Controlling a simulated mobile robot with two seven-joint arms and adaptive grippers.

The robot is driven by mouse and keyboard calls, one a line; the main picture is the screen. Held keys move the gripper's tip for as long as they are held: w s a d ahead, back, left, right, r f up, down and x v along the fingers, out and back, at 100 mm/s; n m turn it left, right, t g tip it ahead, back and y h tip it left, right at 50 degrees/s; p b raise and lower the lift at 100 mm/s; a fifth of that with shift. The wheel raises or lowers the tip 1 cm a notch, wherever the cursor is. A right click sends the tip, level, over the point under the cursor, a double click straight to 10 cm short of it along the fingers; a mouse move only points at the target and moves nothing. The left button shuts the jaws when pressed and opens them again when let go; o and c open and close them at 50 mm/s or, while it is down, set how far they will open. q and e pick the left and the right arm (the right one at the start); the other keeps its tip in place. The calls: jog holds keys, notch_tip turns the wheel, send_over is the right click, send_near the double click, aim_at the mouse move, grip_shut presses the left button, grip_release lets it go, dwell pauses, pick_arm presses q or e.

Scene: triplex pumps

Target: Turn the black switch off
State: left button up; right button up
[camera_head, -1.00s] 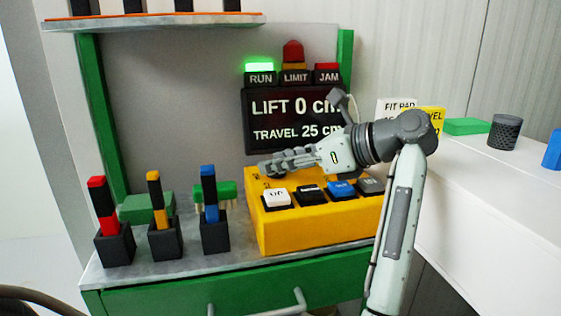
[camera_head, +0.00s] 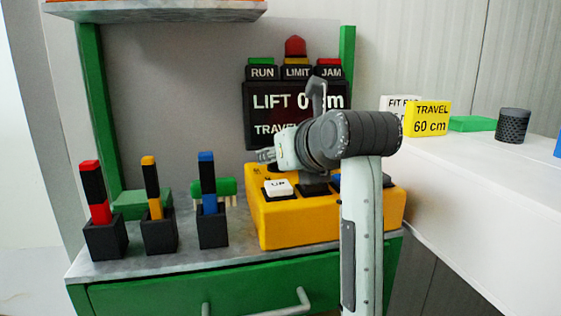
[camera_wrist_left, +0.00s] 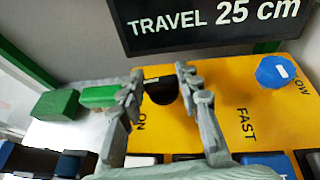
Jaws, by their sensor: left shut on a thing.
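The black switch (camera_wrist_left: 160,93) is a dark round knob on the yellow control box (camera_wrist_left: 215,120), near an "ON" mark, in the left wrist view. My left gripper (camera_wrist_left: 161,75) is shut on it, one finger at each side. In the head view the gripper (camera_head: 264,156) is over the back left of the yellow control box (camera_head: 290,232), and the knob is mostly hidden there. The RUN lamp (camera_head: 261,61) above the display is dark green and unlit. My right gripper is not in view.
The white UP button (camera_head: 278,187) sits in front of the gripper; my arm covers other buttons. A blue knob (camera_wrist_left: 275,72) is near "FAST". Several black holders with coloured sticks (camera_head: 212,200) stand left. The display (camera_head: 262,110) stands behind. A white counter (camera_head: 480,190) is right.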

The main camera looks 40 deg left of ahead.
pick_arm(q)
jog(key=shift+m+t+h, duration=0.4)
jog(key=shift+m+t, duration=0.2)
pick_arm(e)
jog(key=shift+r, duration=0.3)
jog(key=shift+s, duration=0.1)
pick_arm(q)
jog(key=o, duration=0.9)
jog(key=v, duration=1.2)
jog(key=shift+s+a+r, duration=0.1)
jog(key=shift+s+a, duration=0.1)
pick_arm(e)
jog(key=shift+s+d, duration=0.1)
